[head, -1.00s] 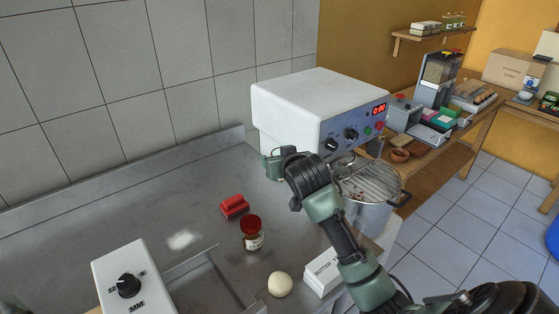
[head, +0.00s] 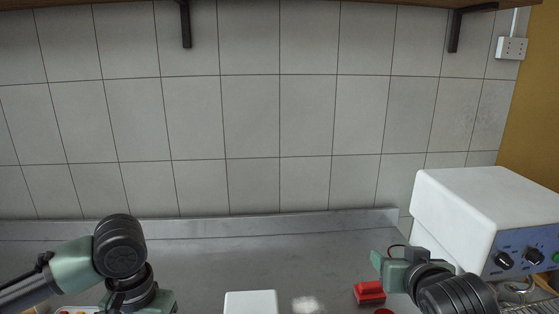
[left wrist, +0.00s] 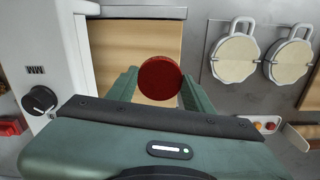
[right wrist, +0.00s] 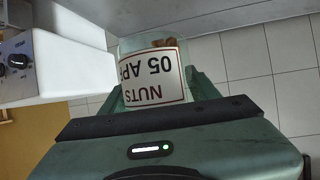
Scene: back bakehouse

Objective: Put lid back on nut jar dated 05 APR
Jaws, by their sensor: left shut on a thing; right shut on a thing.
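My left gripper (left wrist: 160,84) is shut on a round dark red lid (left wrist: 162,77), seen face-on between its fingers in the left wrist view. My right gripper (right wrist: 160,88) is shut on a clear jar (right wrist: 150,44) whose white label (right wrist: 152,78) reads "NUTS" and "05 AP", upside down in the right wrist view. Brown nuts show behind the glass; the jar's mouth is hidden. In the head view, my right gripper (head: 392,262) is by the white machine. My left arm is at lower left, its fingertips out of view. Lid and jar are well apart.
A white machine (head: 470,215) with knobs stands at right. A red object (head: 369,292) lies on the steel counter (head: 220,255), with another red top (head: 384,311) at the bottom edge. A white box with a knob (left wrist: 38,98) and two round handled items (left wrist: 234,58) flank a wooden board (left wrist: 148,37).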

